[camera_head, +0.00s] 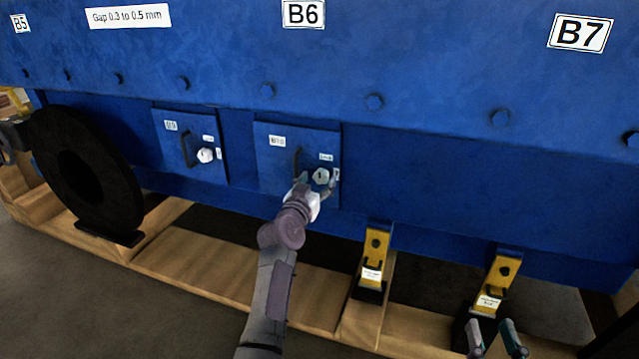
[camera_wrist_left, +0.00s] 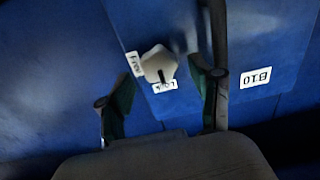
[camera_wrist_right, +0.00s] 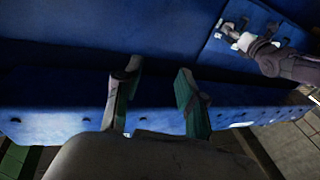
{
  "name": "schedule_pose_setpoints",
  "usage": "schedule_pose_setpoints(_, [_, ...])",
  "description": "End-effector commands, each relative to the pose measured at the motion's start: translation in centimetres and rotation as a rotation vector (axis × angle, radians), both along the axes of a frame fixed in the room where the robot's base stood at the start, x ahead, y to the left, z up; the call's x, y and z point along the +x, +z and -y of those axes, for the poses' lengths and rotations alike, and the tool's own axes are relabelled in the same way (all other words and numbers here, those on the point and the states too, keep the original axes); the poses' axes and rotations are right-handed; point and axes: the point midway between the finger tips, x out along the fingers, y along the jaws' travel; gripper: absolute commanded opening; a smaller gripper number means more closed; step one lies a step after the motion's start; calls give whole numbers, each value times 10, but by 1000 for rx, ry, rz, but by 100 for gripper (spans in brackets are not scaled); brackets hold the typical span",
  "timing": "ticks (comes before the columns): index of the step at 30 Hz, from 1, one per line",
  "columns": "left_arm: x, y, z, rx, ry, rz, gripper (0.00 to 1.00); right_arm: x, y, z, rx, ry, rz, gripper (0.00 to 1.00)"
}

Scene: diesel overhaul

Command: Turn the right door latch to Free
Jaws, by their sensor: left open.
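The right door (camera_head: 275,165), labelled B10, has a black handle and a pale latch knob (camera_head: 321,176). In the left wrist view the knob (camera_wrist_left: 157,63) shows a dark mark pointing at the Lock label (camera_wrist_left: 165,86); the Free label (camera_wrist_left: 133,63) is beside it. My left gripper (camera_head: 318,190) is at this latch, open, with its fingers either side of the knob in the wrist view. Contact cannot be told. My right gripper (camera_head: 490,338) is open and empty, low at the right, away from the doors; its fingers also show in the right wrist view (camera_wrist_right: 155,95).
The left door (camera_head: 190,150) has its own handle and white knob (camera_head: 205,155). A black ring (camera_head: 110,175) stands at the left. Two yellow brackets (camera_head: 373,255) (camera_head: 502,270) are below the blue engine side, near my right gripper. Wooden beams (camera_head: 215,260) run along the floor.

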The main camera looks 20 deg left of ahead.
Motion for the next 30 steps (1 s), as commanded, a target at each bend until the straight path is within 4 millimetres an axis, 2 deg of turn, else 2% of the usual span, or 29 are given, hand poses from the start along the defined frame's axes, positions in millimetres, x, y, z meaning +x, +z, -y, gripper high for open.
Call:
schedule_pose_setpoints(7, [19,-1,0,0,1,-1,65,-4,25,-3,40,9,151,40])
schedule_pose_setpoints(17, [21,0,0,1,1,-1,65,-5,30,-3,46,10,173,40])
schedule_pose_setpoints(28, [21,-1,0,1,1,-1,5,-5,29,-3,46,10,171,40])
schedule_pose_setpoints(30, [21,-1,0,1,1,-1,5,-5,29,-3,45,9,171,40])
